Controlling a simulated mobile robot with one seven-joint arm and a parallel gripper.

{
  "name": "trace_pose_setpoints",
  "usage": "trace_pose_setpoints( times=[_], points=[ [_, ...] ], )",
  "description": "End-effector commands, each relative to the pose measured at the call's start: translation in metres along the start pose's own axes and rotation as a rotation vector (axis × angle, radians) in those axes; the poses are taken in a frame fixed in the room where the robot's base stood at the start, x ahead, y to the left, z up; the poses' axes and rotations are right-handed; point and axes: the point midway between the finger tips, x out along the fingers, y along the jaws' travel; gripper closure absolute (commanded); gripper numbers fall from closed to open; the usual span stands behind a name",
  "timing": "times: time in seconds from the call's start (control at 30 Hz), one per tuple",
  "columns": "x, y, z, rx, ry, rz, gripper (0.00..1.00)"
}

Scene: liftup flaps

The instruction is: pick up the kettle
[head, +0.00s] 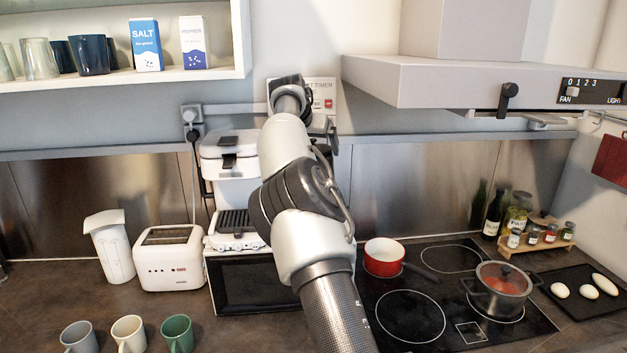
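A tall white jug-like vessel (110,246) stands upright on the dark counter at the left, beside the toaster. It looks like the kettle, with a wider, slanted top; no handle can be made out clearly. My arm rises from the bottom centre to a dark joint in front of the back wall, well to the right of the vessel. My gripper cannot be made out, so its fingers and anything between them are hidden. Nothing of my arm touches the white vessel.
A white toaster (169,258) stands close on the vessel's right. Several cups (129,334) stand in front. A shelf (120,78) overhangs the left side. A red pan (384,257) and a lidded pot (500,290) stand on the hob, under the range hood (440,82).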

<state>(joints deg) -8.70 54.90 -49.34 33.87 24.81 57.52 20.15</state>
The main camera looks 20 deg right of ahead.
Motion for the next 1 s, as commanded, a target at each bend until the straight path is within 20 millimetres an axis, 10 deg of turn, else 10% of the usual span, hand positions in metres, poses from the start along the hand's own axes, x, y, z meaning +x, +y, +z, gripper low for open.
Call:
trace_pose_setpoints(
  times=[0.4,0.83,1.0],
  points=[
    [0.021,0.001,-0.001,0.001,0.001,0.001,0.0],
    [0.021,0.001,0.0,0.001,0.0,0.002,0.7],
    [0.018,0.001,-0.004,0.0,0.008,0.0,0.7]
  ],
)
